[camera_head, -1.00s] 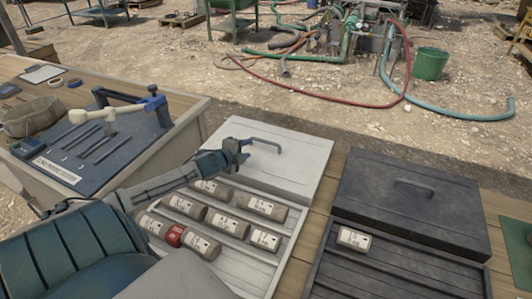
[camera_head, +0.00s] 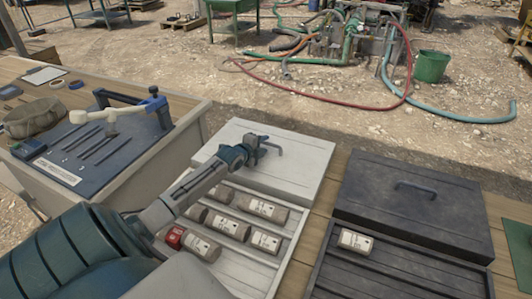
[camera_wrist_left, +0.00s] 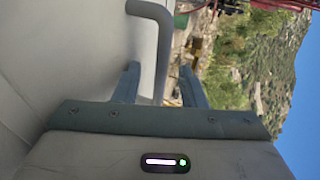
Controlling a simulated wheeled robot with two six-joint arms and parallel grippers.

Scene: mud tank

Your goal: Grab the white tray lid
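The white tray lid (camera_head: 295,169) lies flat behind the white tray (camera_head: 240,278), with a grey bar handle (camera_head: 277,146) on top. My left gripper (camera_head: 262,147) is at the left end of this handle in the head view, over the lid. In the left wrist view the two fingers of my left gripper (camera_wrist_left: 160,84) are apart. The lid's handle (camera_wrist_left: 161,40) reaches into the gap between them, and I see no finger closed on it. The lid (camera_wrist_left: 60,60) fills the left of that view. My right gripper is not in view.
The white tray holds several labelled core samples (camera_head: 266,242), one with a red end (camera_head: 174,238). To the right are a dark lid (camera_head: 420,208) and a dark tray (camera_head: 375,272) with one sample (camera_head: 355,241). A tool bench (camera_head: 160,165) stands at the left.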

